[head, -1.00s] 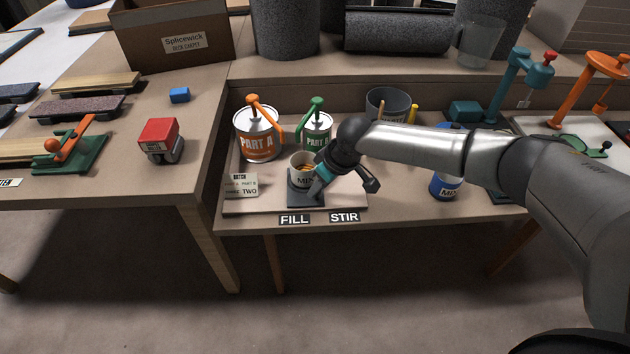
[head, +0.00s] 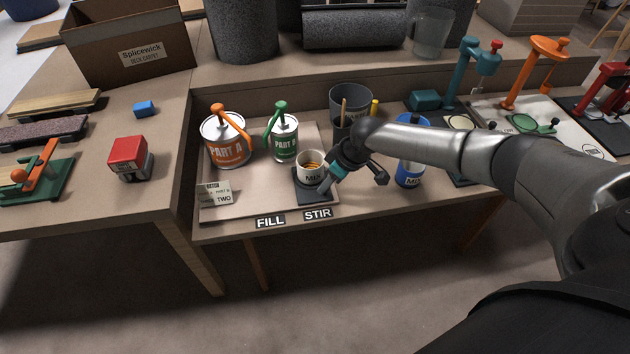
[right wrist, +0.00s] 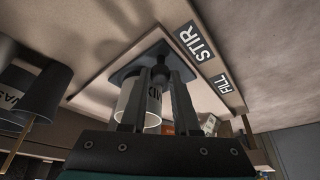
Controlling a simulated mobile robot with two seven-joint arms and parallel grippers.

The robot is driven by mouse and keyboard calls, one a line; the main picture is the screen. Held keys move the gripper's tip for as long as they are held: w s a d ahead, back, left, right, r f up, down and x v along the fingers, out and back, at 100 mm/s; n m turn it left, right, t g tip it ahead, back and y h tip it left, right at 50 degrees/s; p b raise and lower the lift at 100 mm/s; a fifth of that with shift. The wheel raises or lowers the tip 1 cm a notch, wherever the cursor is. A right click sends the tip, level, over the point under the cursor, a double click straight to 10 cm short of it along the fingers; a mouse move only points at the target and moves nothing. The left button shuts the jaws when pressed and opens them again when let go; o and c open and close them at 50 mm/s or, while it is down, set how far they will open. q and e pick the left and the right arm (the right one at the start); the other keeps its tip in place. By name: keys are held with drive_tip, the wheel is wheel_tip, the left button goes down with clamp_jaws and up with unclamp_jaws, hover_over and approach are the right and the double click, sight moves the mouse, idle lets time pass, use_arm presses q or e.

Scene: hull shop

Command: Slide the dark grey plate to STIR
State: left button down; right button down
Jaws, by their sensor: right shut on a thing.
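The dark grey plate (head: 310,198) lies on the low board, behind the STIR label (head: 318,213) and right of the FILL label (head: 270,222). A white MIX cup (head: 307,176) stands upright on it. My right gripper (head: 325,185) reaches down at the plate's right front. In the right wrist view the plate (right wrist: 152,58) lies beside the STIR label (right wrist: 194,40), and the fingers (right wrist: 160,82) are shut around a dark upright knob on the plate, with the cup close by. The fingers partly hide the knob and cup. My left gripper is out of view.
The PART A can (head: 226,150) and PART B can (head: 284,145) stand behind the plate. A batch card (head: 215,195) stands to the left. A blue MIX can (head: 409,172) and a dark grey bucket (head: 350,100) are to the right. The board's front right is clear.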

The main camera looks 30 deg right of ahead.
drive_tip(key=shift+w+d+r, duration=0.15)
drive_tip(key=shift+d, duration=0.3)
drive_tip(key=c, duration=0.9)
unclamp_jaws()
drive_tip(key=shift+o, duration=1.2)
drive_tip(key=shift+a, duration=0.1)
drive_tip(key=shift+s, duration=0.2)
